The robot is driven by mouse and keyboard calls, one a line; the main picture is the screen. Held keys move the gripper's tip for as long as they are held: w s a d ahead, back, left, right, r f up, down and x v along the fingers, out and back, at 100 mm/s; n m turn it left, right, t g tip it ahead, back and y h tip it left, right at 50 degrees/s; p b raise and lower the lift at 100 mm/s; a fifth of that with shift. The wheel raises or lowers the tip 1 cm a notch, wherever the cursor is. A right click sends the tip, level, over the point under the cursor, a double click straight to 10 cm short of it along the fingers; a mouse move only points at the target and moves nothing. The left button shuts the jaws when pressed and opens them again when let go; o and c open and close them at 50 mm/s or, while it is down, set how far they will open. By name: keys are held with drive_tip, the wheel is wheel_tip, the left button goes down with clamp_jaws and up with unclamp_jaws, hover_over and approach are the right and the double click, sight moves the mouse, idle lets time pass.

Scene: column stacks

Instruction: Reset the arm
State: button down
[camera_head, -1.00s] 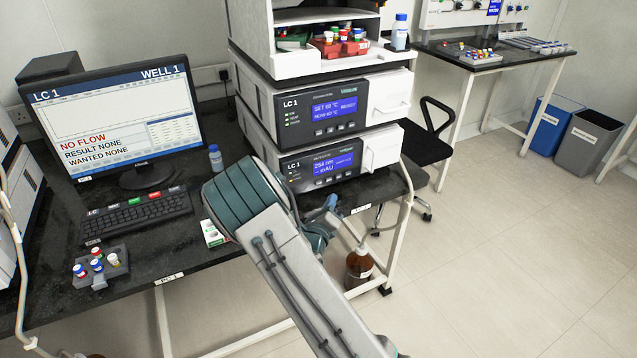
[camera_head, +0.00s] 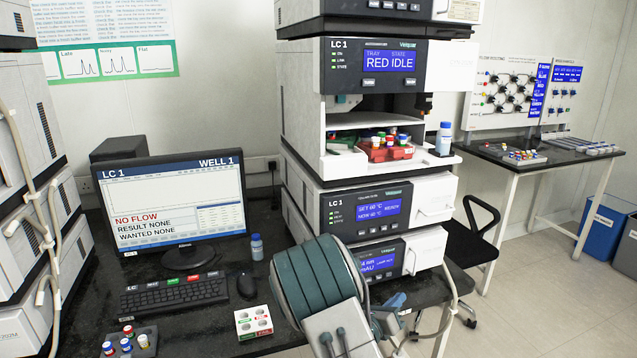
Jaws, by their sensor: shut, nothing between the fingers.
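My arm shows at the bottom centre, with a large teal ribbed joint (camera_head: 320,280) and a pale grey link running down out of the picture. A smaller blue-teal part of my arm shows just right of it, in front of the lower instruments. The arm covers part of the bench's front edge and the lowest instrument module.
The LC 1 stack (camera_head: 365,205) stands behind my arm, with a red vial tray (camera_head: 385,152) in its open bay.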

drive_tip(key=s+d+r+m+g+y+p, duration=0.1)
drive_tip(key=s+d+r+m+g, duration=0.4)
drive_tip(key=s+m, duration=0.5)
drive_tip(key=s+d+r+m+g+y+p, duration=0.1)
drive_tip(key=s+d+r+m+g+y, duration=0.15)
drive_tip(key=s+m+g, duration=0.65)
drive_tip(key=s+a+r+m+t+y, duration=0.2)
drive_tip(key=s+a+r+m+y, duration=0.1)
drive_tip(key=s+a+m, duration=0.3)
drive_tip(key=s+a+r+m+t+y+p, duration=0.1)
drive_tip(key=s+a+r+m+y, duration=0.3)
drive_tip(key=s+a+m+y, duration=0.1)
drive_tip(key=a+m+y, duration=0.1)
drive_tip(key=a+m, duration=0.1)
drive_tip(key=m, duration=0.1)
drive_tip(key=shift+s+t, duration=0.35)
drive_tip(key=shift+t, duration=0.05)
drive_tip(key=shift+a+y, duration=0.15)
drive_tip(key=shift+y, duration=0.1)
